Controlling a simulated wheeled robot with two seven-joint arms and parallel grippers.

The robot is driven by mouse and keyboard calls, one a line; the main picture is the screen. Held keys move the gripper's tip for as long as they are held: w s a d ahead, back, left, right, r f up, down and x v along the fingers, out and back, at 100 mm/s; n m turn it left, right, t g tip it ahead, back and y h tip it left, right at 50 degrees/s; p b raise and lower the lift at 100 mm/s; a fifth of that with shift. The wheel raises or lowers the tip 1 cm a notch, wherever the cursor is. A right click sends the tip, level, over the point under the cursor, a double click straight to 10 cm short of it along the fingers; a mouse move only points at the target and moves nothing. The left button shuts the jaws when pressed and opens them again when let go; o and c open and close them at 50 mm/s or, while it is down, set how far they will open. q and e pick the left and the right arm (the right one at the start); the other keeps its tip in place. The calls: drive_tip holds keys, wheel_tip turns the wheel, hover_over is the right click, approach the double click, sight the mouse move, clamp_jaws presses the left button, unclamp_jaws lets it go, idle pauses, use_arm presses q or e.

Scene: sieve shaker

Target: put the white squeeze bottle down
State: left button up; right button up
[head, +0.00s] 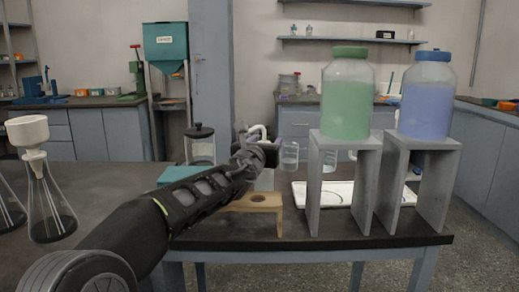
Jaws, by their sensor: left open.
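My left arm reaches in from the lower left, and its dark gripper (262,152) is at the middle of the picture, over the table. The jaws are open. The white squeeze bottle (264,181) is mostly hidden behind the gripper. A pale part of its body shows just below the gripper, and a white bent spout shows just above it. The bottle looks upright, close to the gripper and near a low wooden stand (266,203) with a round hole. I cannot tell whether the fingers touch it, and its base is hidden. My right gripper is out of view.
Green (346,98) and blue (426,100) jars stand on tall grey stands at the right. A white tray (299,194) lies behind them. A glass beaker (289,157), a dark-lidded jar (200,148) and a teal box (178,174) are near the gripper. A flask with a funnel (45,200) is left.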

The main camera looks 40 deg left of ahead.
use_arm(q)
drive_tip(key=shift+s+d+r+p, duration=0.15)
drive_tip(key=shift+s+r+p, duration=0.05)
drive_tip(key=shift+s+p, duration=0.2)
drive_tip(key=p+v, duration=0.3)
drive_tip(key=v, duration=0.7)
drive_tip(key=shift+s+d+f, duration=0.2)
drive_tip(key=shift+s+f, duration=0.05)
drive_tip(key=shift+s, duration=0.05)
